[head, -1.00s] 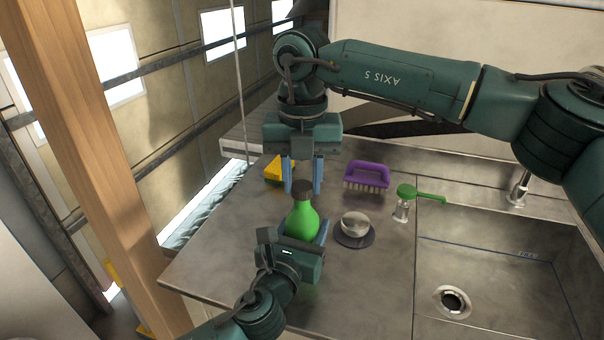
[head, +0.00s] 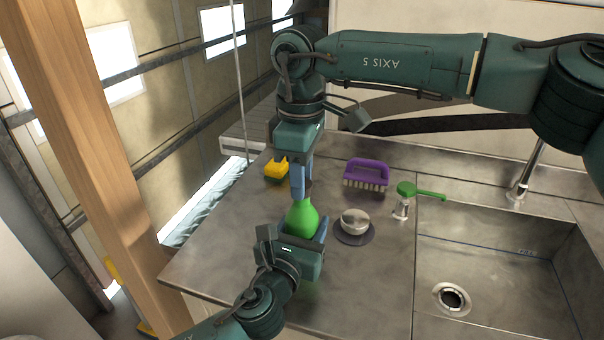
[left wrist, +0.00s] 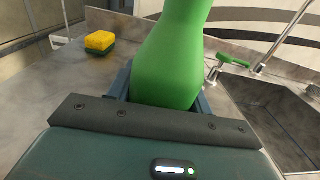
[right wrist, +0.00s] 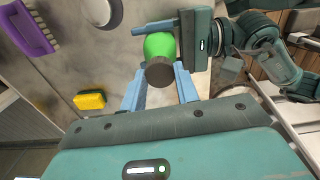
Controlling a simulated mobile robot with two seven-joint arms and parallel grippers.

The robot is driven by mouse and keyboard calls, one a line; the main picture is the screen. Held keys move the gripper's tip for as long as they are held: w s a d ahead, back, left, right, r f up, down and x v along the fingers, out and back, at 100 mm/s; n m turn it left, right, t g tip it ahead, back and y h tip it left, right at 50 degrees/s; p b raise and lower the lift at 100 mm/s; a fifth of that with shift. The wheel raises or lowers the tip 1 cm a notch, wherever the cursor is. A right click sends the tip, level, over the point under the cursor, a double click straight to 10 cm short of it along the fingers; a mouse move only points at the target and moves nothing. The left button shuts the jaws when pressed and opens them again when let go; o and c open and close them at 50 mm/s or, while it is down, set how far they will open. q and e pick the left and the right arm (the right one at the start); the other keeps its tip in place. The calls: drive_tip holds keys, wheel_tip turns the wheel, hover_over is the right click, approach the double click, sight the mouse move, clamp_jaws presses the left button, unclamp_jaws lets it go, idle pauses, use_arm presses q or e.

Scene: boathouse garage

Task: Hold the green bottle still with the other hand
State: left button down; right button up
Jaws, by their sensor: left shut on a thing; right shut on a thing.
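The green bottle (head: 301,216) stands upright on the steel counter. My left gripper (head: 296,236) is shut around its lower body; in the left wrist view the bottle (left wrist: 172,65) sits between the fingers. My right gripper (head: 299,192) comes from above and is shut on the bottle's dark cap; in the right wrist view the cap (right wrist: 160,72) lies between the two blue fingers. In the head view the right fingers mostly hide the cap.
A yellow sponge (head: 276,171) lies behind the bottle to the left. The sink (head: 490,270) is at far right.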

drive_tip(key=shift+s+m, duration=0.1)
drive_tip(key=shift+m, duration=0.7)
drive_tip(key=o, duration=0.9)
drive_tip(key=shift+r, duration=0.15)
wheel_tip(320, 180, up, 4)
drive_tip(key=shift+r, duration=0.15)
